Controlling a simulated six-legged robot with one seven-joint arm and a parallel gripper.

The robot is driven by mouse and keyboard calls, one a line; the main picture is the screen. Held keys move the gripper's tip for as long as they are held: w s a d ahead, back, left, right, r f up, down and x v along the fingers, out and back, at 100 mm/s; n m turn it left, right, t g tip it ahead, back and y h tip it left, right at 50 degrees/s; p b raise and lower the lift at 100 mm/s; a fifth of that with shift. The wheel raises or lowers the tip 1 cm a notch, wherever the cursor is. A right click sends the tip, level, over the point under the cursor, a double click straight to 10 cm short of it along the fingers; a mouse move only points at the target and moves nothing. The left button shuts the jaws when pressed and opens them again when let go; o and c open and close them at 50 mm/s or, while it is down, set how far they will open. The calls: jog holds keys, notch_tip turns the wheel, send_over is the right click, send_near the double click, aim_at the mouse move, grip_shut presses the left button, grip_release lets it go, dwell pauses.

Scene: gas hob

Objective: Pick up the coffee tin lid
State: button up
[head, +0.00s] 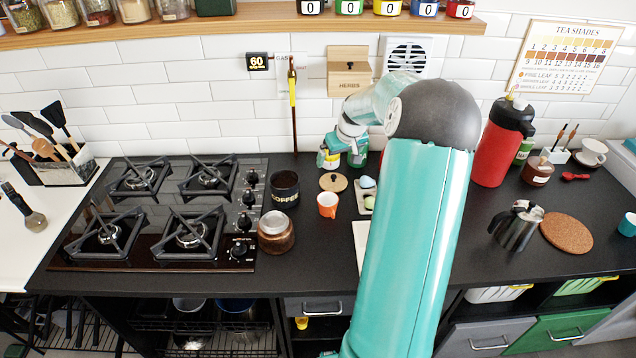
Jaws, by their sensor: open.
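The coffee tin lid (333,182) is a round, flat wooden disc with a small dark knob. It lies on the black counter, right of the black coffee tin (285,190), which is marked COFFEE and stands uncovered. My gripper (344,149) is open, above and behind the lid near the back wall, apart from it. Its fingertips are small and partly hard to tell from the bottles behind. The lid is in clear view.
A gas hob (170,215) lies left of the tin. A tray with small coloured pieces (367,196) is to the right, partly hidden by my arm.

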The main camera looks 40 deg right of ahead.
send_over(334, 176)
jog(key=s, duration=0.2)
jog(key=f, duration=0.5)
jog(key=a+f, duration=0.1)
jog(key=f, duration=0.1)
jog(key=shift+s+f, duration=0.15)
jog(key=shift+f, duration=0.15)
jog(key=shift+w+d+x, duration=0.1)
jog(key=shift+x, duration=1.4)
jog(key=shift+w+d+x, duration=0.1)
jog(key=shift+d+x, duration=0.05)
jog(key=shift+x, duration=1.4)
jog(key=shift+r, duration=0.15)
jog(key=c, duration=0.9)
